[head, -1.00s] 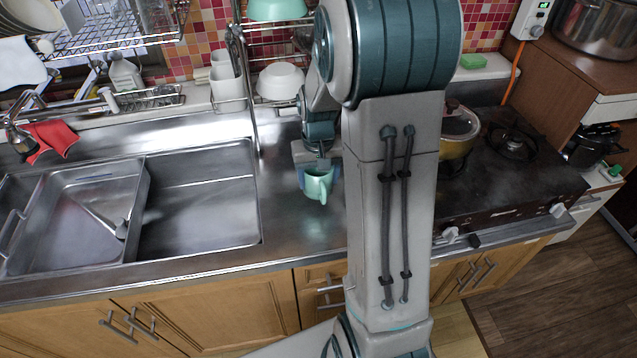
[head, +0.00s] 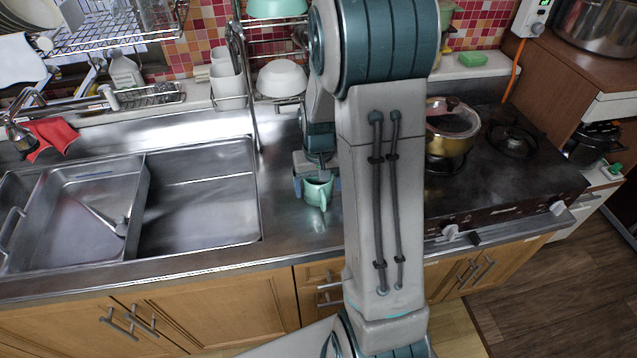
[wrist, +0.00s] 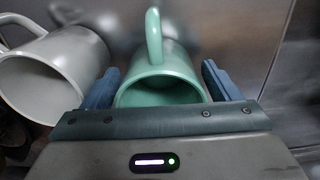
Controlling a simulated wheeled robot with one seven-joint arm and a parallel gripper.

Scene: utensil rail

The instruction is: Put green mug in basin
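The green mug (head: 314,189) is at my gripper (head: 317,181), over the steel counter to the right of the basin (head: 200,205). In the wrist view the green mug (wrist: 163,82) sits between the two blue fingers (wrist: 163,80), its opening facing the camera and its handle toward the top of the picture.
A grey mug (wrist: 55,72) lies close beside my gripper in the wrist view; I cannot find it in the head view. A gold pot (head: 450,140) stands on the stove at right.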

